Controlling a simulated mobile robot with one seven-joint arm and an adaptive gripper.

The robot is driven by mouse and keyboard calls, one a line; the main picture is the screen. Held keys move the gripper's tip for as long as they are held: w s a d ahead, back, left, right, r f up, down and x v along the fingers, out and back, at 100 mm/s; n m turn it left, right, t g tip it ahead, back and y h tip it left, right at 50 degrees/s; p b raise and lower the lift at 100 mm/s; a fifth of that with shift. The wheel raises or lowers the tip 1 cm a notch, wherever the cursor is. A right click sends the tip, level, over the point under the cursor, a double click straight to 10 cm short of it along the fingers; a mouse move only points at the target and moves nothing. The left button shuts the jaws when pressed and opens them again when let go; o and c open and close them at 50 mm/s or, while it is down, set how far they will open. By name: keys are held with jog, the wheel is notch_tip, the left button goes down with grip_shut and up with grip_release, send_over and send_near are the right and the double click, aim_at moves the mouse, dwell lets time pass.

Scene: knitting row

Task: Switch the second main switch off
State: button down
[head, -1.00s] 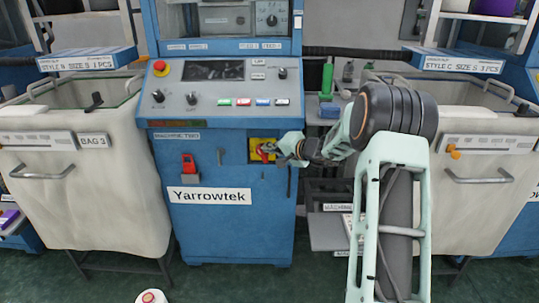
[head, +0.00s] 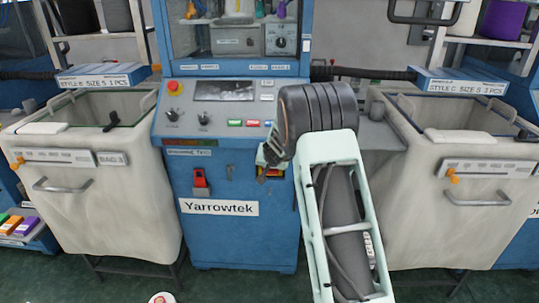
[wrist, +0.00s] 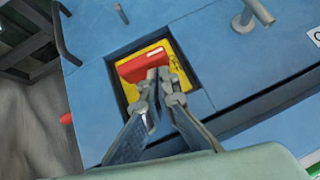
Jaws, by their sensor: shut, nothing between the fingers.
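The second main switch is a red handle (wrist: 143,66) on a yellow plate (wrist: 182,82), set in a recess in the blue front of the machine. In the wrist view the handle lies crosswise, slightly tilted. My gripper (wrist: 158,80) is shut and empty, its fingertips right at the handle; I cannot tell whether they touch it. In the head view my gripper (head: 264,173) is low in front of the recess. Only part of the yellow plate (head: 277,172) shows there, and my arm hides most of the switch.
A metal lever (wrist: 246,20) sticks out beside the recess. A red box-like part (head: 200,178) is on the front left of it, above the Yarrowtek sign (head: 218,207). The control panel (head: 215,122) is above. Pale fabric bins (head: 105,215) (head: 425,222) flank the machine.

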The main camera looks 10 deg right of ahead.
jog(key=h+p, duration=0.1)
jog(key=p, duration=0.2)
jog(key=shift+w+a+n, duration=0.1)
jog(key=shift+a+n, duration=0.2)
jog(key=shift+a+f+p, duration=0.2)
jog(key=shift+p, duration=0.75)
